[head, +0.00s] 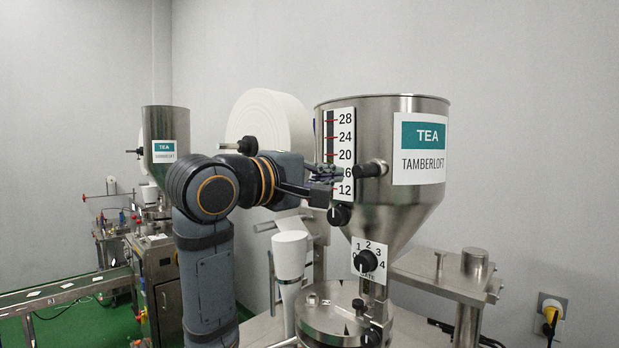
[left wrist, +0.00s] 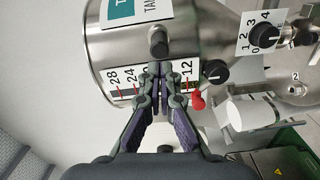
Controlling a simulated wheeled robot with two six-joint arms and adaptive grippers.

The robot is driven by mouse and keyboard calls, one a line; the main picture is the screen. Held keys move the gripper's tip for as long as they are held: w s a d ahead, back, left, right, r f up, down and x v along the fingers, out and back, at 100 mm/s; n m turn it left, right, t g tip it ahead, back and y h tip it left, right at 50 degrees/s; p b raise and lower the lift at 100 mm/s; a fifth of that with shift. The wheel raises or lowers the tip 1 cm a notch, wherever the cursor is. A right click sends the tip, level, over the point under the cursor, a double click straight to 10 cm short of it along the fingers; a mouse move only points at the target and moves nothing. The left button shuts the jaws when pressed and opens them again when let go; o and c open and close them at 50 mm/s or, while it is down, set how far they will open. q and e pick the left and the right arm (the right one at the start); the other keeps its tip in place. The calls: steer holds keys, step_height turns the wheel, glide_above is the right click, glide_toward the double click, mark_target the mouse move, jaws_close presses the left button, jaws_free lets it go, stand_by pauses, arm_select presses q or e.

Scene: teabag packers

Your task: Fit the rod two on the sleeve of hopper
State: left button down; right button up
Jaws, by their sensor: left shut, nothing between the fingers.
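The steel hopper (head: 400,215) stands right of centre, with a TEA label and a numbered scale strip (head: 331,130). A black cylinder (head: 372,169) sticks out of its wall beside the scale; it also shows in the left wrist view (left wrist: 159,42). I cannot tell whether it is the sleeve or a rod. My left gripper (head: 334,175) is shut and empty, in front of the scale; its fingertips (left wrist: 159,70) hide the scale's middle numbers. Whether they touch the hopper is unclear. No loose rod is clearly identifiable. My right gripper is out of view.
Black knobs (head: 339,215) (head: 367,261) sit on and below the hopper cone. A red-tipped part (left wrist: 198,101) is beside the scale's low end. A second hopper (head: 165,125) is farther back.

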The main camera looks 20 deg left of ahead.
arm_select(q)
steer(key=v, duration=0.9)
steer(key=shift+s+a+r, duration=0.1)
steer(key=shift+a, duration=0.1)
